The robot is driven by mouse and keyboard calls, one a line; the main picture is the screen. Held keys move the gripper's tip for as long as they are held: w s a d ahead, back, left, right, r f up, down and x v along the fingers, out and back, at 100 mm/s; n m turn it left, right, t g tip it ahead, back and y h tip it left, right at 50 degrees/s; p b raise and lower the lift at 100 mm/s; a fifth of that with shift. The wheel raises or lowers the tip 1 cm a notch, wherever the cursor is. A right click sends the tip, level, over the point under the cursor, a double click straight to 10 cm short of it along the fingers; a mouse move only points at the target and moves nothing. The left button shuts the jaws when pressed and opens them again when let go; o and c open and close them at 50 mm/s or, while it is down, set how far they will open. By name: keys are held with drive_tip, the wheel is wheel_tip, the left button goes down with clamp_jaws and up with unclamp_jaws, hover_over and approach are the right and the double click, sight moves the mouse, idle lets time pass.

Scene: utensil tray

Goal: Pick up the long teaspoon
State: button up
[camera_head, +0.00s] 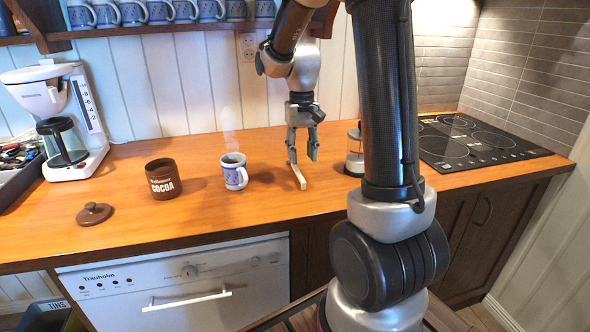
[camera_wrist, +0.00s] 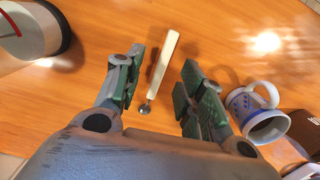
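A long pale-handled utensil with a small dark metal end, which looks like the long teaspoon (camera_head: 299,177), lies on the wooden counter. In the wrist view the teaspoon (camera_wrist: 163,62) lies between my two fingers, with its metal end nearer the palm. My gripper (camera_head: 302,152) points down over the teaspoon, right of the blue-and-white mug. In the wrist view my gripper (camera_wrist: 162,70) is open, with a gap on both sides of the handle. Whether the fingertips touch the counter I cannot tell.
A steaming mug (camera_head: 234,172), a brown cocoa tin (camera_head: 162,180) and its lid (camera_head: 94,214) stand to the left. A glass-and-metal container (camera_head: 355,155) is close on the right. A utensil tray (camera_head: 14,184), coffee maker (camera_head: 92,120) and cooktop (camera_head: 470,142) sit farther out.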

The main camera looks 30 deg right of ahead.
sight(298, 171)
drive_tip(key=shift+w+d+r, duration=0.15)
drive_tip(key=shift+w+r, duration=0.2)
drive_tip(key=shift+w, duration=0.45)
drive_tip(key=f, duration=0.7)
drive_tip(key=shift+w+f, duration=0.25)
drive_tip(key=shift+f, duration=0.05)
clamp_jaws()
